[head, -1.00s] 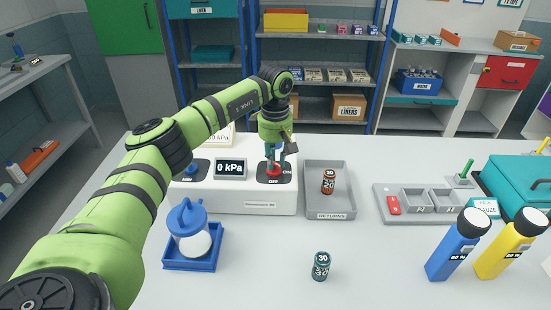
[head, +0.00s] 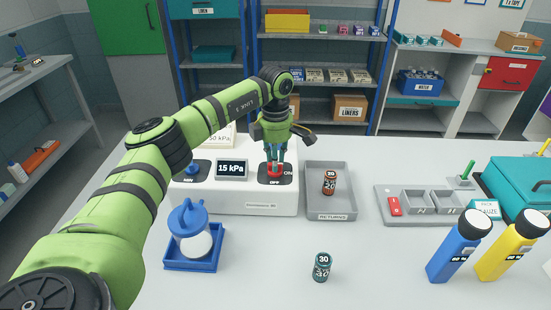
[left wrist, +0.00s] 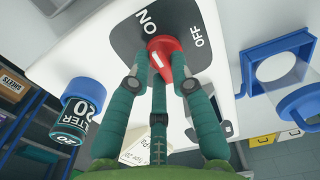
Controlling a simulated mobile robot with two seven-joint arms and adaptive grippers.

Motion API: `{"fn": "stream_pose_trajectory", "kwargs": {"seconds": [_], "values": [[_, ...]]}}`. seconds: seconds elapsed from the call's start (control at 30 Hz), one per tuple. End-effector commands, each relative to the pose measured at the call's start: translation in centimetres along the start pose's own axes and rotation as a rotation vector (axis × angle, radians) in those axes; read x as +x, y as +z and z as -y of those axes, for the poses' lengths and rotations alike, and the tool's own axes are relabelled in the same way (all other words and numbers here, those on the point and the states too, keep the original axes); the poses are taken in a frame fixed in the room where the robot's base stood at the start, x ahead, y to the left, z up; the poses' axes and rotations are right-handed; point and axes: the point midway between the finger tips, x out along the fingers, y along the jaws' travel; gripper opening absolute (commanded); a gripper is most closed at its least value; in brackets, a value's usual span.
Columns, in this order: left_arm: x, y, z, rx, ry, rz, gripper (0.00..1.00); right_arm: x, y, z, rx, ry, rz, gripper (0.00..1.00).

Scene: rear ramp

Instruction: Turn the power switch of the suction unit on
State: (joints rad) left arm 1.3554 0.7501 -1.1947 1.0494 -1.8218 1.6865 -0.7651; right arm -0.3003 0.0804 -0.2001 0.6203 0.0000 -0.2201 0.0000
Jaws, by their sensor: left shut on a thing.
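The suction unit (head: 240,200) is a white box on the bench, with a display (head: 231,169) reading 15 kPa. Its red power switch (head: 272,170) is a knob on a dark plate marked ON and OFF at the unit's right end. My left gripper (head: 275,160) is over this knob, pointing down. In the left wrist view, the teal fingers of my left gripper (left wrist: 160,80) are shut around the red knob (left wrist: 163,47). My right gripper is not in view.
A blue knob (head: 191,171) sits at the unit's left end. A grey returns tray (head: 332,216) holding a brown jar (head: 329,182) stands close on the right. A blue-lidded canister (head: 189,226) and a teal jar (head: 322,267) stand in front.

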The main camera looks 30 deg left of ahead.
Motion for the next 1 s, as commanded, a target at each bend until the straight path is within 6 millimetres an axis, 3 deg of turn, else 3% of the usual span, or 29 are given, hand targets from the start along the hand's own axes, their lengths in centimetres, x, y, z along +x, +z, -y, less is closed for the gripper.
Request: {"fn": "stream_pose_trajectory", "kwargs": {"seconds": [0.47,0.5,0.57,1.0], "values": [[0.08,-0.06,0.02,-0.018,-0.001,-0.001,0.00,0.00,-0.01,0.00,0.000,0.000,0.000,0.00],[0.08,-0.06,0.02,-0.018,-0.001,-0.001,0.26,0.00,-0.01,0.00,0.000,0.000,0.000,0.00],[0.08,-0.06,0.03,-0.018,-0.002,-0.001,0.46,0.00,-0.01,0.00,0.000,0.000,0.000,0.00],[-0.84,0.02,-0.05,-0.015,0.002,0.001,0.46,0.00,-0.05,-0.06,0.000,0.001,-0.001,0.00]]}}
